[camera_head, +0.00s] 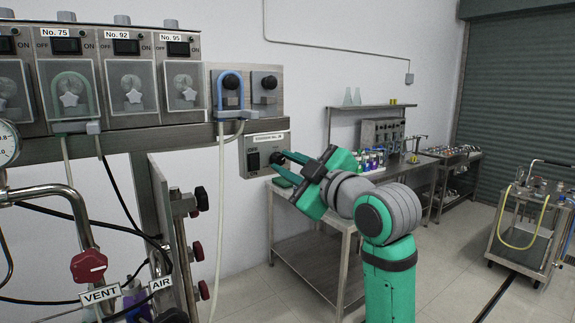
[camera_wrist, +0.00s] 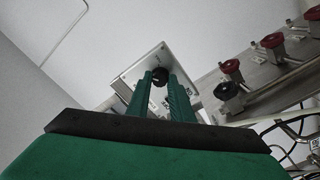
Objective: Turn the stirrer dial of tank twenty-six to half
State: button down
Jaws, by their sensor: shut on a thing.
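A grey box (camera_head: 255,160) hangs below the right end of the tank panel. It has a black round dial (camera_wrist: 160,76) on its face and a small label too blurred to read for certain. My green gripper (camera_head: 284,161) reaches the box from the right and is shut on the dial. In the wrist view its two fingers (camera_wrist: 161,86) stand on either side of the dial, which shows between their tips against the box face (camera_wrist: 146,66). The dial's pointer and the scale it stands against cannot be read.
Covered switches labelled No. 75 (camera_head: 70,92), No. 92 (camera_head: 132,88) and No. 95 (camera_head: 182,86) line the panel at upper left. Red valve knobs (camera_head: 89,266) and hoses are below.

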jog(key=n, duration=0.6)
jog(key=shift+d+n, duration=0.15)
jog(key=shift+n, duration=0.15)
jog(key=shift+n+y, duration=0.3)
jog(key=shift+n, duration=2.1)
jog(key=c, duration=1.6)
grip_release()
jog(key=shift+o, duration=0.2)
jog(key=v, duration=1)
jog(key=shift+s+d+r, duration=0.15)
jog(key=shift+s+d, duration=0.05)
jog(key=shift+s, duration=0.1)
